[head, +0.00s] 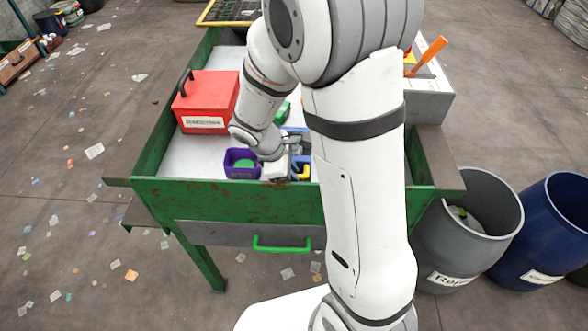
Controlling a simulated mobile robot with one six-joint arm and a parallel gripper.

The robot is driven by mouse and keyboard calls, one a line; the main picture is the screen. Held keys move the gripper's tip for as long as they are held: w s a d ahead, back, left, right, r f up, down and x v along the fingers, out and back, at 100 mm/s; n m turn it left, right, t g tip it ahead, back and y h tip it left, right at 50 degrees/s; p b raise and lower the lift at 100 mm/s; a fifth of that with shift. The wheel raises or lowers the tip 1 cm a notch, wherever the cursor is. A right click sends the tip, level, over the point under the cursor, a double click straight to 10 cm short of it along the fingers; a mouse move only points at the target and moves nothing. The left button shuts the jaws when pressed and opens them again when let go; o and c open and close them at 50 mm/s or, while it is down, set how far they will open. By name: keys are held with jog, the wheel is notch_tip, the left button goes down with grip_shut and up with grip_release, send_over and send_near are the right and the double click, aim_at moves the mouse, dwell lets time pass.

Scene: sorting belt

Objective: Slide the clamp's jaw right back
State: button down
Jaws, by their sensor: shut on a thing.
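My gripper (290,145) is at the front part of the green-walled table, to the right of a purple bin. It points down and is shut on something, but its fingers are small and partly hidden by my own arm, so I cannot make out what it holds. I cannot clearly pick out the clamp or its sliding jaw here. A small yellow curved piece (304,173) shows just below and right of the gripper, in or beside a blue bin (296,160).
A red box (207,101) with a black handle stands at the left of the table. The purple bin (242,163) holds something green. A green table wall (240,205) runs along the front. A grey barrel (462,222) and a blue barrel (545,235) stand at the right.

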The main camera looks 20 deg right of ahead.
jog(key=c, duration=1.4)
grip_release()
jog(key=shift+s, duration=0.25)
jog(key=shift+a+r, duration=0.1)
jog(key=v, duration=0.7)
jog(key=shift+a+r, duration=0.2)
jog(key=s+d+r+m+t+y, duration=0.1)
jog(key=s+d+r+m+y, duration=0.1)
jog(key=s+r+m, duration=0.2)
jog(key=s+d+r+m+t+y, duration=0.1)
jog(key=s+d+r+m+y, duration=0.1)
jog(key=s+r+m, duration=0.3)
jog(key=s+m, duration=0.4)
jog(key=m, duration=0.1)
jog(key=shift+d+y, duration=0.35)
jog(key=shift+y, duration=0.05)
